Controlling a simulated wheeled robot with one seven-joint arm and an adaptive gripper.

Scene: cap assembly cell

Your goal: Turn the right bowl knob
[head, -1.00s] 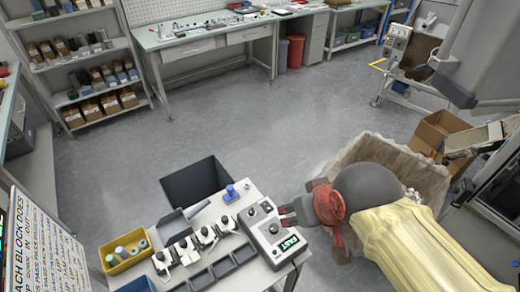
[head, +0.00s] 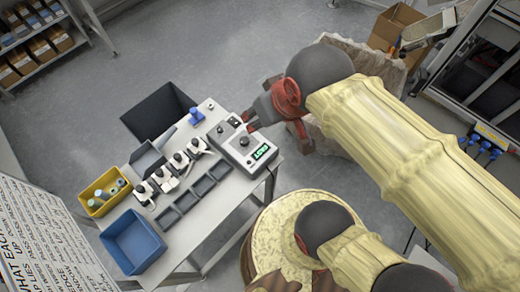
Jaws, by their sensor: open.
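A grey control box (head: 251,158) with a lit green display (head: 261,151) sits at the right end of the white bench. A dark round knob (head: 244,141) is on its top face. Small dark knobs (head: 220,129) show on a panel beside it. I cannot tell from labels which is the right bowl knob. My gripper (head: 250,122) is open and empty, just beyond the box's far edge, a little above and right of the dark knob in the picture. Its contact with the box cannot be judged. The display's word is too small to read surely.
On the bench are a yellow bin (head: 104,197), a blue bin (head: 136,243), several black-and-white fixtures (head: 180,161), dark trays (head: 187,199) and a blue knob-like part (head: 197,117). A dark open bin (head: 157,109) stands behind. A cardboard box (head: 398,28) is at the upper right.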

